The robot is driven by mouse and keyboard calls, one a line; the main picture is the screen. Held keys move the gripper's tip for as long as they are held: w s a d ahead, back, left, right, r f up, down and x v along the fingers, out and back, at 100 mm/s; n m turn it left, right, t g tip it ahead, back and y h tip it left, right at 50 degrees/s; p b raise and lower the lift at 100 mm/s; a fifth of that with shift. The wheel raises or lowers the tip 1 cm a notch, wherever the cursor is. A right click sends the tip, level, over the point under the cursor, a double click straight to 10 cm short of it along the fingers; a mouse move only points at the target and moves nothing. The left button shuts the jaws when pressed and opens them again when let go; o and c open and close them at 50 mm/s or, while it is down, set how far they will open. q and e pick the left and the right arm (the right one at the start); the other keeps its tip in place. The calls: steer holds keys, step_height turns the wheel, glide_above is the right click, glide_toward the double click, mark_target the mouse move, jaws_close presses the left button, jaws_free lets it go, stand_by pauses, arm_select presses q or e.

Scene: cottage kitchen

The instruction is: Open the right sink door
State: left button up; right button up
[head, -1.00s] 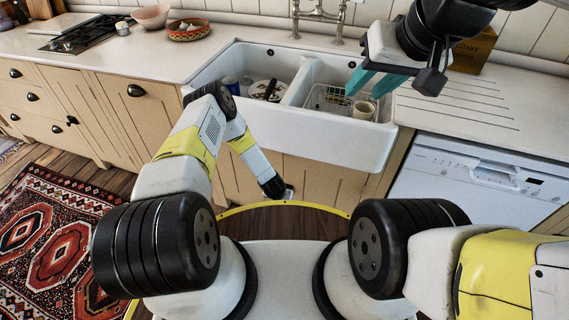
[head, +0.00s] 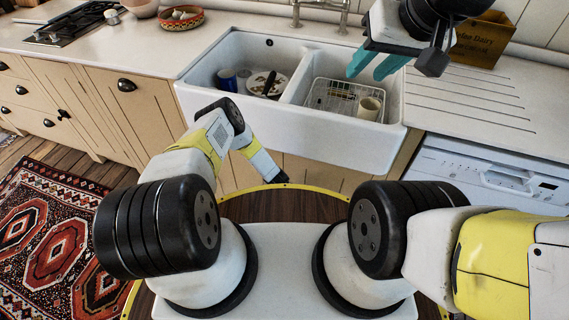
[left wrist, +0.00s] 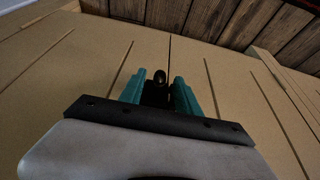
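The right sink door (head: 330,174) is a beige panel below the white double sink, partly hidden by the sink front and my base. The left wrist view shows grooved beige door fronts (left wrist: 95,75) with a small dark knob (left wrist: 160,76). My left gripper (left wrist: 159,88) is open, its teal fingers on either side of the knob, with gaps visible. Whether the knob sits fully between the fingertips in depth, I cannot tell. My right gripper (head: 372,66) is open and empty above the sink's right basin.
The white sink (head: 290,130) overhangs the doors. A white dishwasher (head: 480,175) stands right of the doors. A patterned rug (head: 50,240) lies at left.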

arm_select(q)
steer(key=shift+w+d+f, duration=0.1)
steer(key=shift+w+f, duration=0.05)
steer(key=shift+f, duration=0.35)
jaws_close()
stand_by(1.2)
